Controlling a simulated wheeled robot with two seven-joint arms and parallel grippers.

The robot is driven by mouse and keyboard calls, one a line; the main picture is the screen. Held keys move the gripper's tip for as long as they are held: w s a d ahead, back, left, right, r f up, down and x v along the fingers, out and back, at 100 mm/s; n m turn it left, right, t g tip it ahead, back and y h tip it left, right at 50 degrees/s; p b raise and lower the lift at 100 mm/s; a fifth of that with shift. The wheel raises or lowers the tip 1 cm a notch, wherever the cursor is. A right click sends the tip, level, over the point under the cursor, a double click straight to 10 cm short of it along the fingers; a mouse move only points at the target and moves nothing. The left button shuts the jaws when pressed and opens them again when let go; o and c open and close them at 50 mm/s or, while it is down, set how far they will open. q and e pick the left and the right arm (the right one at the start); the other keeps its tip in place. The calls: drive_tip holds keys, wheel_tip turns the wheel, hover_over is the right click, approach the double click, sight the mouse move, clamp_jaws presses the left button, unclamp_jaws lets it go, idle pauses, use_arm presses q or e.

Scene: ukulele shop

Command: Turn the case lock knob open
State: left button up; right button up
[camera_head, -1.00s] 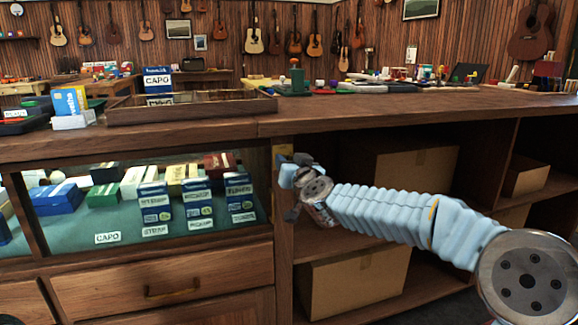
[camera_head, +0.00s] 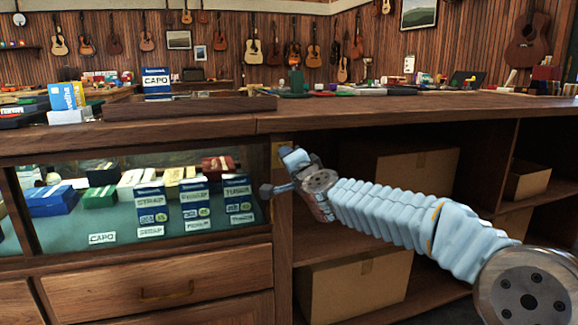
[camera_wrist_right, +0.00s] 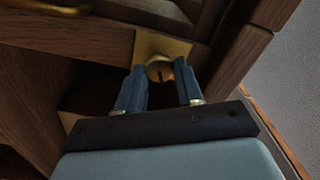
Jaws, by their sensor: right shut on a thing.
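The brass lock knob (camera_wrist_right: 160,72) shows in the wrist view in front of a square brass plate (camera_wrist_right: 153,48) on the wooden frame. A dark slot marks the knob's face. My right gripper (camera_wrist_right: 161,82) has its two blue-grey fingers on either side of the knob and is shut on it. In the head view my right gripper (camera_head: 280,174) is at the post to the right of the glass-fronted display case (camera_head: 140,205). My left gripper is in neither view.
The wooden counter top (camera_head: 400,108) runs above my right arm. Open shelves with cardboard boxes (camera_head: 355,284) lie behind and below the arm. A drawer (camera_head: 165,281) is under the display case. Small boxes and a tray stand on the counter.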

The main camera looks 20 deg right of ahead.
drive_tip(key=m+b, duration=0.1)
drive_tip(key=m, duration=0.3)
drive_tip(key=shift+f+m, duration=0.1)
drive_tip(key=shift+m, duration=0.3)
drive_tip(key=shift+b, duration=0.3)
drive_tip(key=o, duration=1)
drive_tip(key=s+b, duration=0.1)
drive_tip(key=s, duration=1.3)
drive_tip(key=shift+d, duration=0.25)
drive_tip(key=shift+w, duration=0.1)
